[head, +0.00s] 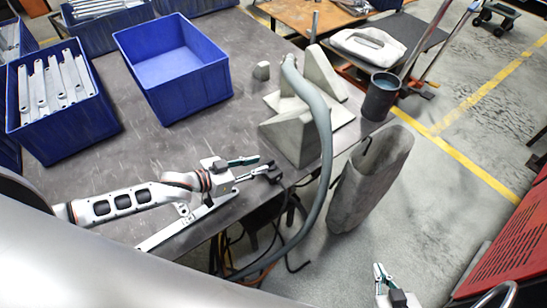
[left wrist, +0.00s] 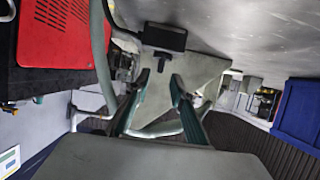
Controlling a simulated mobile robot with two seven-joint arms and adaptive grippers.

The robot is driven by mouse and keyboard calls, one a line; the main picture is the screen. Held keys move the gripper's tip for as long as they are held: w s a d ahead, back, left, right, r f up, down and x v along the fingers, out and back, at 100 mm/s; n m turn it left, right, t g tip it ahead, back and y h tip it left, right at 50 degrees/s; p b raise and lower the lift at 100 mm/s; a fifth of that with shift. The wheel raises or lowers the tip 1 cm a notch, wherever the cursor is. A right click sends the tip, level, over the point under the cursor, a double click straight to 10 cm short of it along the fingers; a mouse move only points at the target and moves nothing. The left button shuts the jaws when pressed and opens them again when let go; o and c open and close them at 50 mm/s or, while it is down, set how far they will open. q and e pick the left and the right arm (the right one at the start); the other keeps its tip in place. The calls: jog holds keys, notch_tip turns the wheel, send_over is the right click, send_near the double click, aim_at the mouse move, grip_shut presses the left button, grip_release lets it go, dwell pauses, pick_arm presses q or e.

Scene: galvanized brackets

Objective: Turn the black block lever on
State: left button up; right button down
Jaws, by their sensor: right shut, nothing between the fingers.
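The black block (head: 273,173) sits at the table's front edge in the head view, just right of my left gripper's fingertips. In the left wrist view the block (left wrist: 163,37) is at the top middle, with a short dark lever (left wrist: 178,92) reaching from it toward the camera. My left gripper (head: 261,163) is open, its two teal fingers apart and pointing at the block. In the left wrist view the gripper (left wrist: 159,78) has the lever between its fingers, close to the right one; whether they touch, I cannot tell. My right gripper (head: 379,268) is shut and empty at the lower right, away from the table.
A grey hose (head: 325,130) runs over grey concrete-like wedges (head: 295,137) and down past the table edge, right of the block. A blue crate (head: 190,85) and a crate of metal brackets (head: 75,125) stand farther back. A long bracket (head: 180,225) lies near the front edge.

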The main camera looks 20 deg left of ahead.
aim_at(268, 162)
pick_arm(q)
jog(key=x, duration=0.6)
jog(key=shift+c, duration=0.5)
grip_shut()
